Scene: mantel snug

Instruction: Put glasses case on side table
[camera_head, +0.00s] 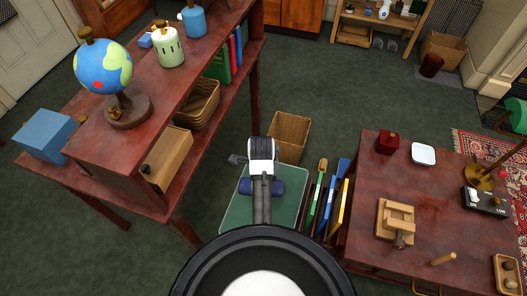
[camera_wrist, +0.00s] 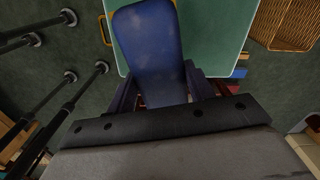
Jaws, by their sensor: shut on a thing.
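The dark blue glasses case (camera_wrist: 150,42) is in my gripper (camera_wrist: 160,90), with a jaw on each side of it. In the head view the case (camera_head: 276,188) shows partly behind my wrist, over a green-topped piece (camera_head: 237,217). The green top (camera_wrist: 215,35) also lies behind the case in the wrist view, with a brass handle at its left edge. I cannot tell whether the case touches it. A low reddish wooden table (camera_head: 360,185) stands to the right. I cannot tell which of these the task calls the side table.
Colored upright files (camera_head: 333,200) stand between the green top and the wooden table. That table holds a red box (camera_head: 387,142), a white dish (camera_head: 423,154), a lamp and wooden items. A shelf unit with a globe (camera_head: 103,66) is at left. A wicker basket (camera_head: 289,137) stands behind.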

